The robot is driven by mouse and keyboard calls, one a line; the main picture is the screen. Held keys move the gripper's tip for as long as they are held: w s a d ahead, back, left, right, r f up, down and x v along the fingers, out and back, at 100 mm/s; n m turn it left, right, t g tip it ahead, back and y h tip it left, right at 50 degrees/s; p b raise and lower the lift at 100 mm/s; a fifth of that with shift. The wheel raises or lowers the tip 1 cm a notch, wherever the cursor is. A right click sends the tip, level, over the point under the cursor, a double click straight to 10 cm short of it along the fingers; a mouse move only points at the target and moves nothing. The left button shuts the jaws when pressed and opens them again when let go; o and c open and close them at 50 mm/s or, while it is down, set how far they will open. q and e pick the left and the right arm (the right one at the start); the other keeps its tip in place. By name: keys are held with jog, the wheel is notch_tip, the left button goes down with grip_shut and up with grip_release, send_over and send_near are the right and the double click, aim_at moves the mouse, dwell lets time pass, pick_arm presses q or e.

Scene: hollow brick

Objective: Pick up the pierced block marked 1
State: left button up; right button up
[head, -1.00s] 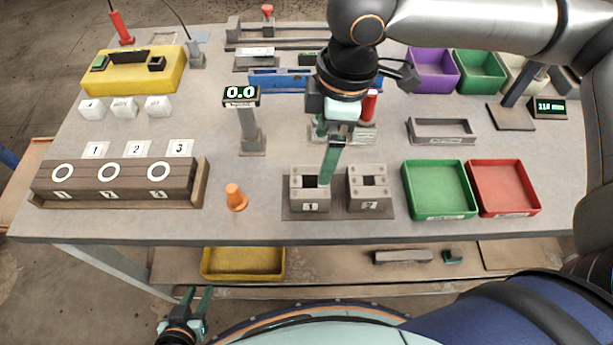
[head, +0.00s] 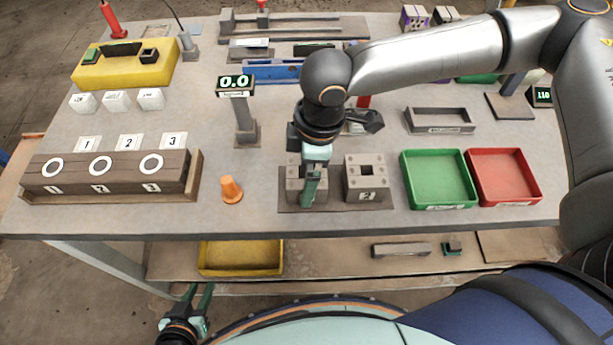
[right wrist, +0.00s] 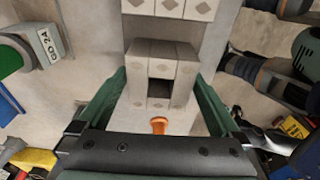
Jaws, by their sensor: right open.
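The pierced block marked 1 (head: 294,184) is a grey block with a square hole, upright on a dark base plate at the table's front. My right gripper (head: 312,192) is over it and hides part of it and its label in the head view. In the right wrist view the block (right wrist: 160,70) lies between the two spread fingers (right wrist: 162,100), with visible gaps on both sides. The gripper is open and empty. The block marked 2 (head: 366,178) stands just to the right. My left gripper (head: 198,299) is open and empty, low in front of the table.
A display post (head: 243,120) rises behind. Green (head: 438,180) and red (head: 503,178) trays lie to the right. A long brown holder (head: 105,178) is at the left. My right arm covers the back right.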

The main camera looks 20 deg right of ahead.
pick_arm(q)
jog(key=shift+a, duration=0.1)
pick_arm(e)
jog(key=c, duration=1.4)
jog(key=shift+r, duration=0.1)
jog(key=shift+c, duration=0.2)
